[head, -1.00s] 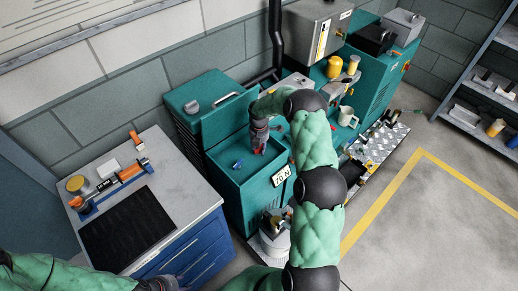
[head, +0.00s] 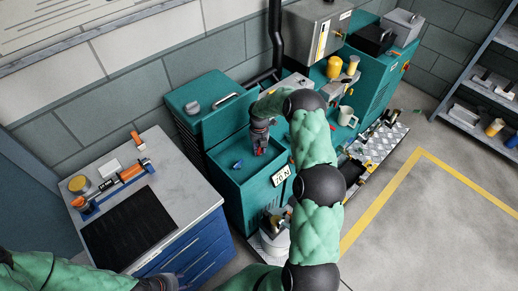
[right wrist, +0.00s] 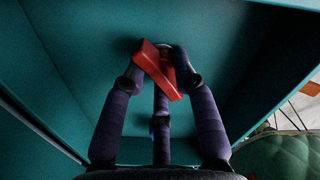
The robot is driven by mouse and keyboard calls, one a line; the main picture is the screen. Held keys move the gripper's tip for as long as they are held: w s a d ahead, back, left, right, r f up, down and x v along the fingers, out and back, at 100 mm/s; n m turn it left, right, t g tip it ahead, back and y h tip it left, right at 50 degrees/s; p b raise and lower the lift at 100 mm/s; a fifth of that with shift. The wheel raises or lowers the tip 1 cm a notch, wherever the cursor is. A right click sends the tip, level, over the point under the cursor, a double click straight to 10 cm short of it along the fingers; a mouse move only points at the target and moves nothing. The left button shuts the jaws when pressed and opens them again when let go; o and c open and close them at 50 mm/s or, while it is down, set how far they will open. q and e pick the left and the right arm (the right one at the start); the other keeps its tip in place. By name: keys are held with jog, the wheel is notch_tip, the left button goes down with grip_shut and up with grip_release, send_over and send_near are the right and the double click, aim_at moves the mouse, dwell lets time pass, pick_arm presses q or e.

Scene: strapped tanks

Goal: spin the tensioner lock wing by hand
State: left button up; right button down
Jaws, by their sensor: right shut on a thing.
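The red lock wing (right wrist: 158,70) shows in the right wrist view as a tilted bar in front of a teal panel. My right gripper (right wrist: 160,76) is shut on it, with the purple fingers around the bar. The wing's mount is mostly hidden behind the fingers. My left gripper (head: 165,284) is at the bottom edge, partly cut off, away from the cabinet; its fingers are unclear.
A blue workbench (head: 190,205) at left carries a black mat (head: 128,228), an orange-handled tool (head: 130,172) and a yellow-topped tin (head: 78,184). A small blue piece (head: 238,163) lies in the teal cabinet. A white mug (head: 346,116) stands behind my right arm. The floor at right is clear.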

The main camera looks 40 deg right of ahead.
jog(key=n, duration=0.3)
jog(key=shift+s+n+p, duration=0.1)
jog(key=shift+n+p, duration=0.2)
jog(key=c, duration=1.2)
grip_release()
jog(key=shift+r, duration=0.1)
jog(key=shift+r+p, duration=2.45)
jog(key=shift+r, duration=1.55)
jog(key=o, duration=0.5)
jog(key=shift+o, duration=0.2)
